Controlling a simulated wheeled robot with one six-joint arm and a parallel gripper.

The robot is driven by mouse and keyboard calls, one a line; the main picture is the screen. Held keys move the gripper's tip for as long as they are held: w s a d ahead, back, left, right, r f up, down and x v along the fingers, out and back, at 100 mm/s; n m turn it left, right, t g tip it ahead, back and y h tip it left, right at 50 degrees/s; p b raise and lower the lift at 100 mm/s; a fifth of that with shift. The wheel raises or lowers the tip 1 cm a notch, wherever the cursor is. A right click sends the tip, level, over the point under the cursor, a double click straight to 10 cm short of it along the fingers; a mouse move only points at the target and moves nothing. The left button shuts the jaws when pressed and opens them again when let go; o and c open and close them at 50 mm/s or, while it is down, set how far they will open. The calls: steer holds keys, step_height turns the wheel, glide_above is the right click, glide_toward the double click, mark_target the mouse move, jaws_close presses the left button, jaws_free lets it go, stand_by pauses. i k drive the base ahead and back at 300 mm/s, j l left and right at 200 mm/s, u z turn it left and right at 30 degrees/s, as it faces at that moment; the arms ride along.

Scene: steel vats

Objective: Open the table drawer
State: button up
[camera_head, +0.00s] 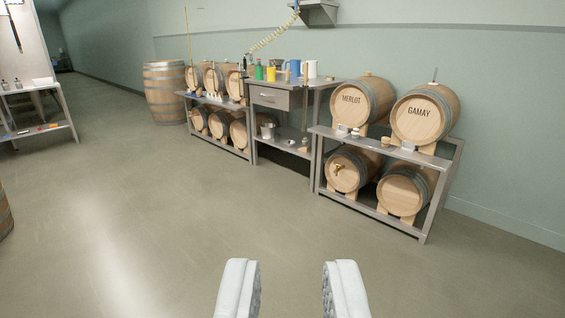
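The steel table (318,88) stands against the green wall between two barrel racks. Its drawer (270,97) sits under the left part of the tabletop and looks shut, with a small handle on its front. My gripper (291,290) is at the bottom of the view with its two pale fingers apart and nothing between them. It is far from the table, with open floor in between.
A rack with barrels marked MERLOT (352,99) and GAMAY (419,118) stands right of the table. Another barrel rack (236,105) is to the left. Coloured jugs (293,68) stand on the tabletop. A side table (42,131) is far left. The floor ahead is clear.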

mark_target(272, 97)
steer(key=i, duration=2.2)
steer(key=i+l+u, duration=0.1)
steer(key=i, duration=1)
steer(key=i+l, duration=0.1)
steer(key=i, duration=0.95)
steer(key=i+u, duration=0.3)
